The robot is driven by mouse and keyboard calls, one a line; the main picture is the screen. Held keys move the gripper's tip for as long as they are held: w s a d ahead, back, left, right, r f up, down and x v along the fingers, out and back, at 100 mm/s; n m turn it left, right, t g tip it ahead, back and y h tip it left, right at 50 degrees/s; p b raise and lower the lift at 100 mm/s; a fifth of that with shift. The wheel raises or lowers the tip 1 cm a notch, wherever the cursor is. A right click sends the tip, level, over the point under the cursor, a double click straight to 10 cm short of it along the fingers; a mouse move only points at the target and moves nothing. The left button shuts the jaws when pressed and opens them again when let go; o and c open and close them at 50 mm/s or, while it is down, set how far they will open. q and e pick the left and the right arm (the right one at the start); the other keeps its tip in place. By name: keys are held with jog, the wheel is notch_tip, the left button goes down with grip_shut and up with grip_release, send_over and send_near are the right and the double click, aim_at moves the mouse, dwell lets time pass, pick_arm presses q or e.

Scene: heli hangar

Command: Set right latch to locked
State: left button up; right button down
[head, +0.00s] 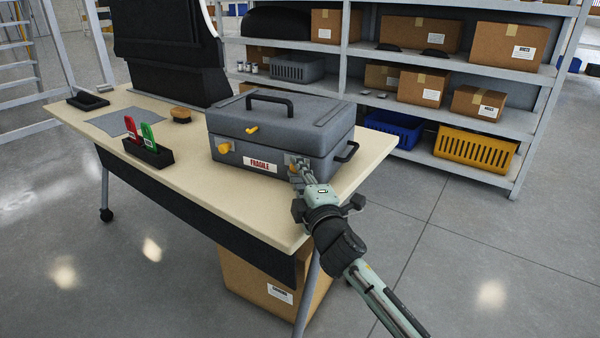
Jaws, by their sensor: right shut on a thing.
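A grey case (270,132) with a black top handle stands closed on the table, with a red and white FRAGILE label (256,163) on its front. On the left of its front is a yellow latch (225,148), and a small yellow piece (252,130) sits higher, near the lid edge. My right gripper (298,164) is at the right end of the case front, shut on the right latch, which its fingers mostly hide. I cannot tell the latch's position. My left gripper is not in view.
The beige table (350,190) has free room right of the case. A black holder (148,152) with a red and a green tag, a brush (181,115) and a grey cloth (127,124) lie to the left. Shelves with boxes (475,102) stand behind.

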jog(key=shift+w+a, duration=0.3)
jog(key=shift+a, duration=0.3)
jog(key=shift+w+a, duration=0.3)
jog(key=shift+a, duration=0.3)
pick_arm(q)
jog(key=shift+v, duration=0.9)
pick_arm(e)
jog(key=c, duration=1.7)
grip_release()
jog(key=o, duration=0.4)
jog(key=shift+w+a, duration=0.1)
jog(key=shift+c, duration=0.2)
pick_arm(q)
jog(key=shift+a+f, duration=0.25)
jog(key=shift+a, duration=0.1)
